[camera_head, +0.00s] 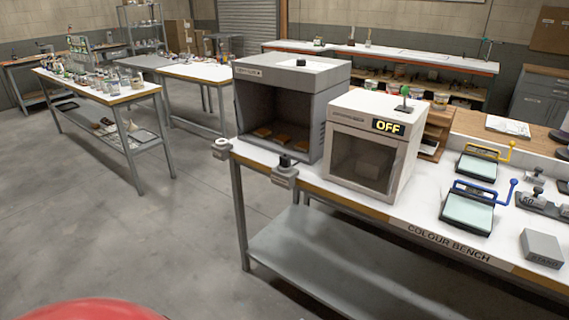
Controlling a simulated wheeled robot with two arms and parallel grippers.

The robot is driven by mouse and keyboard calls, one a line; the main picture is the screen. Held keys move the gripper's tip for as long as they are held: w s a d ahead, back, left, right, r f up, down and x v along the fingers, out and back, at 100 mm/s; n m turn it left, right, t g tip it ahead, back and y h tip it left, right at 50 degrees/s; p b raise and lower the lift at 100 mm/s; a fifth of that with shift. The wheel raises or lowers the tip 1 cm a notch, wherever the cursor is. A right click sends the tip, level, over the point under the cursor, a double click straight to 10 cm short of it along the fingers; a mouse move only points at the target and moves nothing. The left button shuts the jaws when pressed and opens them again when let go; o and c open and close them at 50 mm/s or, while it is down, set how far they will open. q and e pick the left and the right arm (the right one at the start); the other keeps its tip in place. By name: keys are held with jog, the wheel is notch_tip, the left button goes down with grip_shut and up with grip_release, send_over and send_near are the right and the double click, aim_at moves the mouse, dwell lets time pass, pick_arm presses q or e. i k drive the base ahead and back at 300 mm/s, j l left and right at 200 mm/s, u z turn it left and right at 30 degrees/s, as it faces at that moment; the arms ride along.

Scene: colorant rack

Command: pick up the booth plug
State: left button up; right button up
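Neither of my grippers is in view. A small black piece (285,160), which may be the booth plug, stands upright on a grey bracket (285,176) at the bench's front edge. A second bracket with a pale round ring (221,146) sits at the bench's left corner. A grey open-fronted booth (316,107) stands behind them, with several orange-brown pieces on its floor. A white cabinet (408,157) with a dark window stands to its right and bears an "OFF" display (388,127). No cord is clearly visible.
The colour bench (448,244) runs to the lower right, holding pads with yellow and blue handles and a grey block (541,248). A lower shelf (330,255) lies beneath. A cluttered table (130,93) stands at left. The floor (150,235) in front is clear.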

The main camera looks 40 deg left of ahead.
aim_at(284, 160)
jog(key=u, duration=0.4)
jog(key=j+u, duration=0.1)
jog(key=u, duration=0.25)
jog(key=j+u, duration=0.1)
jog(key=u, duration=0.65)
jog(key=j+z, duration=0.1)
jog(key=z, duration=0.2)
jog(key=i+j+z, duration=0.15)
jog(key=j+z, duration=0.3)
jog(key=i+j+z, duration=0.15)
jog(key=j+z, duration=0.15)
jog(key=z, duration=0.2)
